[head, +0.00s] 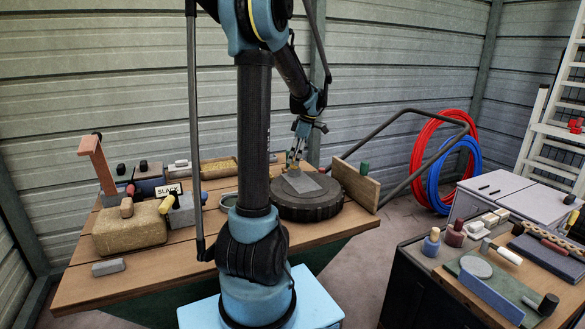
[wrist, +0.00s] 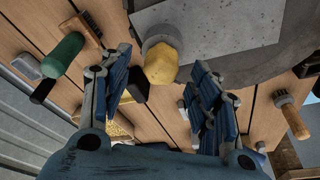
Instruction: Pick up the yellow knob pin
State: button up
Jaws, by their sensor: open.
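The yellow knob pin (wrist: 162,65) shows in the wrist view as a rounded yellow knob with a grey collar, at the edge of a speckled grey block (wrist: 225,30). My gripper (wrist: 164,78) is open, with one blue-padded finger on each side of the knob and visible gaps between. In the head view my gripper (head: 294,160) is low over the grey block (head: 300,182) on a black round stand (head: 307,205). I cannot make out the knob there; the gripper and arm hide that spot.
A brush (wrist: 292,115) and a green-handled tool (wrist: 63,55) lie near the fingers. An upright board (head: 355,184) stands right of the stand.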

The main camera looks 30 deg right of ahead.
aim_at(294, 159)
jog(key=shift+x, duration=1.2)
jog(key=shift+c, duration=0.6)
jog(key=c, duration=1.1)
notch_tip(294, 159, up, 10)
jog(key=shift+f, duration=0.1)
jog(key=shift+f, duration=0.25)
